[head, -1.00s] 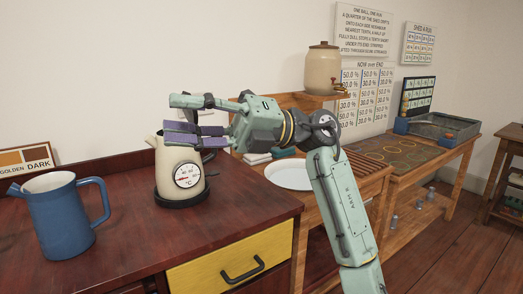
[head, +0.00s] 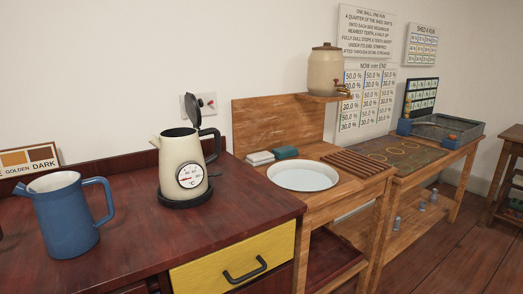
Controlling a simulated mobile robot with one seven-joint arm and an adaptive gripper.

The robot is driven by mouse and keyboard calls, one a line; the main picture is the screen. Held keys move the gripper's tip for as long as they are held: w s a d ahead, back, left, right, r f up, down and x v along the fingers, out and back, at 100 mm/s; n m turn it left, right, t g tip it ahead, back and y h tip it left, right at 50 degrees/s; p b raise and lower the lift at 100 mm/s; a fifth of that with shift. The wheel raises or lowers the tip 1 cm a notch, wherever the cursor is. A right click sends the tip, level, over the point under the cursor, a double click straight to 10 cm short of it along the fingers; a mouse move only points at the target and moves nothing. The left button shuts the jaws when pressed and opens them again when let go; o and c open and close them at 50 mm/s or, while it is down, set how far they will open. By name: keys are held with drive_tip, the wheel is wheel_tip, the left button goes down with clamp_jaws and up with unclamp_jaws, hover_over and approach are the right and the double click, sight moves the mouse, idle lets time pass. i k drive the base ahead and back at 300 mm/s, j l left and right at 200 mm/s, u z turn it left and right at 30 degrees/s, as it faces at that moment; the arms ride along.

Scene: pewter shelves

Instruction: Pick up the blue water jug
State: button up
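The blue water jug (head: 65,220) stands upright on the dark red counter (head: 130,258) at the left of the head view. Its spout points left and its handle (head: 106,203) is on the right side. The inside of the jug shows pale at the rim, and its contents cannot be made out. My gripper and arm are out of the picture now, so where they are relative to the jug is not shown.
A cream kettle (head: 182,160) with a dial and raised black lid stands right of the jug, with free counter between. A white basin (head: 302,177) sits in a wooden stand, and a stoneware crock (head: 324,70) is on a shelf. A yellow drawer (head: 232,262) is shut.

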sight(69, 229)
drive_tip(key=i+l+u, duration=0.15)
drive_tip(key=l+u, duration=0.15)
drive_tip(key=i+l+u, duration=0.25)
drive_tip(key=l, duration=0.2)
drive_tip(key=l+u, duration=0.6)
drive_tip(key=l, duration=0.25)
